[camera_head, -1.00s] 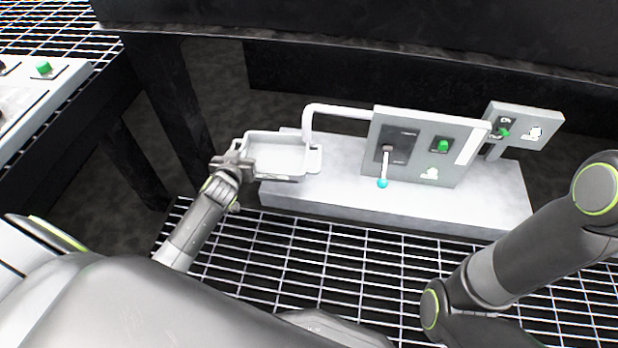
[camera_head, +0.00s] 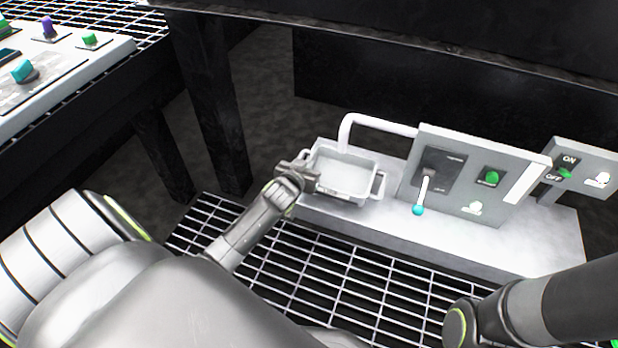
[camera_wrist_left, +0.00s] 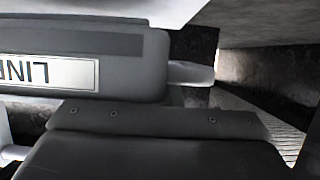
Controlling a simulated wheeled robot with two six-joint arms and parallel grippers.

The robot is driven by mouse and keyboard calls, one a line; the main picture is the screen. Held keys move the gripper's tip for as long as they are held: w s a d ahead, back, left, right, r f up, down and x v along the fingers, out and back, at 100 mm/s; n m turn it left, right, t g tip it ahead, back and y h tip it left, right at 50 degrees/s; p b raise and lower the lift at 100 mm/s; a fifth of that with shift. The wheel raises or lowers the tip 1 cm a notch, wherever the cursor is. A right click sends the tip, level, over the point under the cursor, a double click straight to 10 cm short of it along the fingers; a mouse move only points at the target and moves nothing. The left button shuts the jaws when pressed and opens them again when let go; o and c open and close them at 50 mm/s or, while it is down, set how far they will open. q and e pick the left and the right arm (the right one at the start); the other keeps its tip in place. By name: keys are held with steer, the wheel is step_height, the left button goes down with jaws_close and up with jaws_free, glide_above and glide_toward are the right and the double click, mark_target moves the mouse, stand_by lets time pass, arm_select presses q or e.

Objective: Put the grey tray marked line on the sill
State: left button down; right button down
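The grey tray (camera_head: 345,190) is an open box with a loop handle at each end. It is level, over the left end of the pale ledge (camera_head: 480,236), beneath the white pipe's mouth. I cannot tell whether its underside touches the ledge. My left gripper (camera_head: 301,175) is shut on the tray's left handle. In the left wrist view the tray (camera_wrist_left: 130,45) fills the upper left, with a white label, partly cut off and upside down, reading LINE. A dark gripper part lies below it. My right arm enters at lower right; its gripper is out of view.
A bent white pipe (camera_head: 375,124) arches over the tray from a grey panel (camera_head: 462,180) with a blue-tipped lever and green button. An ON/OFF panel (camera_head: 582,168) stands farther right. Dark posts and a console (camera_head: 60,75) are at left. Metal grating (camera_head: 300,265) lies in front.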

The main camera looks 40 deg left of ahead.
arm_select(q)
steer(key=shift+f+b, duration=1.45)
steer(key=shift+f, duration=0.45)
steer(key=shift+r, duration=0.1)
steer(key=c, duration=1.6)
jaws_free()
steer(key=shift+c, duration=0.2)
